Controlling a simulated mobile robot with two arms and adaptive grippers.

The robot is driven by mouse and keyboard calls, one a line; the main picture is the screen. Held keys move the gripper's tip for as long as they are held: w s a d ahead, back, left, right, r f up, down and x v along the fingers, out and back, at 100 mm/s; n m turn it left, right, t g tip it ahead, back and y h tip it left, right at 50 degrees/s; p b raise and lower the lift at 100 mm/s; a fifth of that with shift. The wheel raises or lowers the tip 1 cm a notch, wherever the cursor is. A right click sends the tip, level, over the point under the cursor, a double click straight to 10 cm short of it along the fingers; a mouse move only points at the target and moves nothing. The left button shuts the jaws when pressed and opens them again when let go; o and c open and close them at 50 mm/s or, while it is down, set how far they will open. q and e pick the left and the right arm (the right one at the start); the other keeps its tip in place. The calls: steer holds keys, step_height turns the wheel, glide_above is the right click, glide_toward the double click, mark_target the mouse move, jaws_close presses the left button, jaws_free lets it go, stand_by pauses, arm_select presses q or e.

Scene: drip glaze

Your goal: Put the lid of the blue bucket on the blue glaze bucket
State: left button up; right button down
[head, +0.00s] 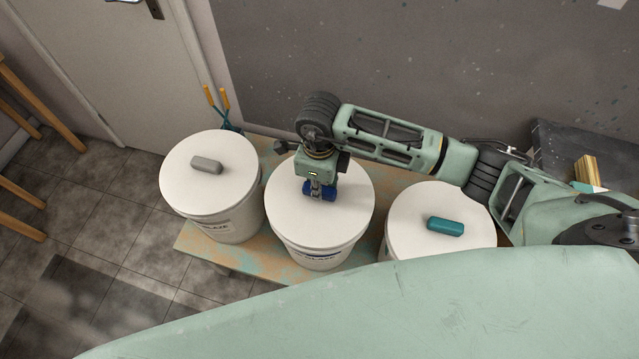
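The blue glaze bucket (316,257) stands in the middle of a row of buckets, with a blue band on its label. Its white lid (350,215) with a blue handle (329,191) covers the top and looks level; whether it is fully seated cannot be told. My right gripper (318,190) points down at the middle of this lid, with its fingers around the blue handle, apparently closed on it. The gripper hides part of the handle. My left gripper is not in view.
A bucket with a grey-handled lid (186,180) stands left, and one with a teal-handled lid (468,208) stands right, both close by. All stand on a worn low bench (194,243) against a grey wall. Orange-handled tools (217,97) stand behind the left bucket.

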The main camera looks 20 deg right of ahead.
steer(key=shift+f+b, duration=0.85)
steer(key=shift+b, duration=0.45)
stand_by(1.9)
steer(key=c, duration=1.4)
jaws_free()
steer(key=o, duration=0.3)
steer(key=shift+r, duration=0.1)
steer(key=shift+r+p, duration=2.15)
steer(key=shift+r, duration=1.3)
